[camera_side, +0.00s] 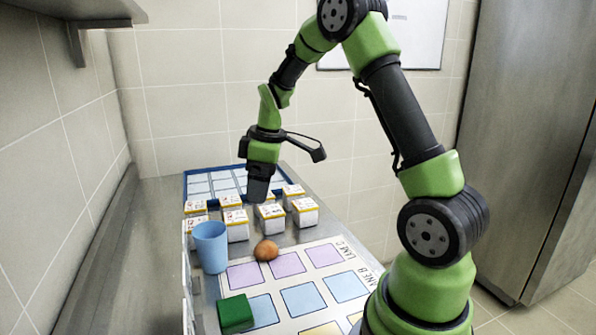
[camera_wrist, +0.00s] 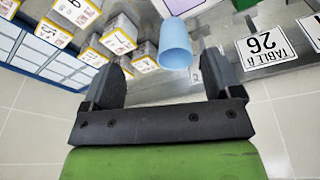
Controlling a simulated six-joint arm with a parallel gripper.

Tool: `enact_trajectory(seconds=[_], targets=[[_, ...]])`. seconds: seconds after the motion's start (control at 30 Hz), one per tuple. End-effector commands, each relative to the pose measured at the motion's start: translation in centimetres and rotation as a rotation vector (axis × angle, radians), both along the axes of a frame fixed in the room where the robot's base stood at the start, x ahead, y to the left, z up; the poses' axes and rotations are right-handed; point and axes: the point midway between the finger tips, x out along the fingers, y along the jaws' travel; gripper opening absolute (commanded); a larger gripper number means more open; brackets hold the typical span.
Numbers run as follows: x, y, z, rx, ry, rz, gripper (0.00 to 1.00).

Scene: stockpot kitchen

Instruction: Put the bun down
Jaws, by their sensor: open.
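The bun (camera_side: 266,250) is a small round brown thing. It rests at the far edge of the white lane mat (camera_side: 300,290), near the purple squares, in the side view. I cannot make it out in the wrist view. My gripper (camera_side: 257,188) points down above the white boxes, beyond the bun and apart from it. In the wrist view my gripper (camera_wrist: 163,62) has its two dark fingers wide apart with nothing held between them.
A blue cup (camera_side: 210,247) stands left of the bun; it shows in the wrist view (camera_wrist: 175,45). Several white boxes (camera_side: 271,218) stand beyond the bun, before a blue-rimmed tray (camera_side: 184,186). A green block (camera_side: 235,313) lies on the mat's near left.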

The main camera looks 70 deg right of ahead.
Motion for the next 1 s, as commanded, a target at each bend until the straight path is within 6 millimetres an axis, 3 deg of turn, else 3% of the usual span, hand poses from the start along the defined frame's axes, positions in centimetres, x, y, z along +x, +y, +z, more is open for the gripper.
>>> enact_trajectory(seconds=[0.03,0.2,0.4,0.6,0.7,1.0], targets=[[-0.5,1.8,2.5,0.001,-0.039,-0.045,0.84],[-3.8,7.2,8.3,0.060,-0.147,-0.238,0.84],[-9.6,12.4,12.2,0.192,-0.261,-0.449,0.84],[-14.9,15.2,12.9,0.346,-0.323,-0.614,0.84],[-16.3,15.8,12.8,0.399,-0.335,-0.662,0.84],[-17.2,16.1,12.6,0.434,-0.337,-0.700,0.84]])
